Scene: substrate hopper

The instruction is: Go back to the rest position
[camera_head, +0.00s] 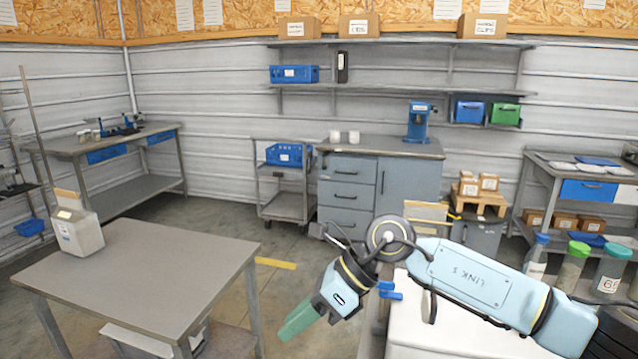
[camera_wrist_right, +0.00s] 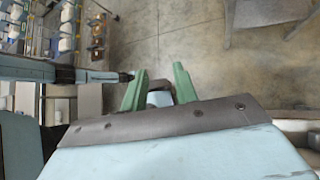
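My right arm reaches in from the right in the head view. Its gripper (camera_head: 298,321) points down and left, beside the right edge of the grey table (camera_head: 150,262) and apart from its top. In the right wrist view, the two green fingers of this gripper (camera_wrist_right: 158,84) stand apart with a gap between them. A pale blue and dark shape shows behind the gap, and I cannot tell what it is. Nothing is visibly held. My left gripper does not show in the head view, and I cannot identify it in the right wrist view.
A white container (camera_head: 80,234) stands at the grey table's far left corner. Capped bottles (camera_head: 572,270) stand at the right, beyond my right arm. A grey cabinet (camera_head: 350,190) and a cart (camera_head: 285,207) stand at the back. Open floor lies between table and cabinet.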

